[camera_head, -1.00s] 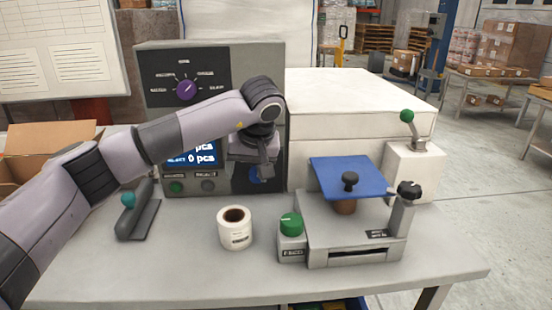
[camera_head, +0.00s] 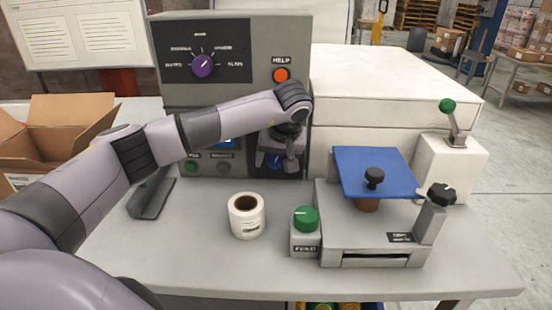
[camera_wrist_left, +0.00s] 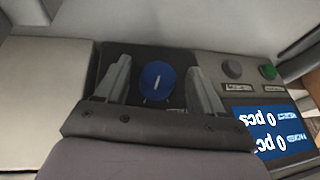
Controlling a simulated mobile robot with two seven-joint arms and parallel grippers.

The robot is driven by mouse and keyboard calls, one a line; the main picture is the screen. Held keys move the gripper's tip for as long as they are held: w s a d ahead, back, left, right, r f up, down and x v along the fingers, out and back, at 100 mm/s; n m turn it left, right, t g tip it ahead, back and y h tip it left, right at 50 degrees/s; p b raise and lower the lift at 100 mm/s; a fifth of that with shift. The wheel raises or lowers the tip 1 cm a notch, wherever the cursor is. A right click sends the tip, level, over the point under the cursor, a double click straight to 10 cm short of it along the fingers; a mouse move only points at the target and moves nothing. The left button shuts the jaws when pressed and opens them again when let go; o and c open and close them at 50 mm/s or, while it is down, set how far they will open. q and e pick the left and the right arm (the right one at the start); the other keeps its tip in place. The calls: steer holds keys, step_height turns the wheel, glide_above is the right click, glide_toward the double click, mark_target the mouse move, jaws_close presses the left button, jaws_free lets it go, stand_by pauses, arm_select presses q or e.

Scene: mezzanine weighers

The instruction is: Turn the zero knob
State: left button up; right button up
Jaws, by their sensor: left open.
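The blue knob (camera_head: 272,160) is on the dark lower right part of the grey weigher cabinet and is partly hidden by my left gripper (camera_head: 288,163). In the left wrist view the round blue knob (camera_wrist_left: 157,82) has a white pointer line, nearly upright in the picture. My left gripper (camera_wrist_left: 160,78) is open there, with one finger on each side of the knob and gaps showing between. I cannot tell how deep the fingertips reach around it. My right gripper is not in view.
A purple selector (camera_head: 202,65) and an orange HELP button (camera_head: 281,75) are higher on the cabinet. A white box (camera_head: 390,85) is beside the cabinet.

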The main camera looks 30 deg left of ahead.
arm_select(q)
steer(key=c, duration=1.1)
steer(key=shift+o, duration=0.2)
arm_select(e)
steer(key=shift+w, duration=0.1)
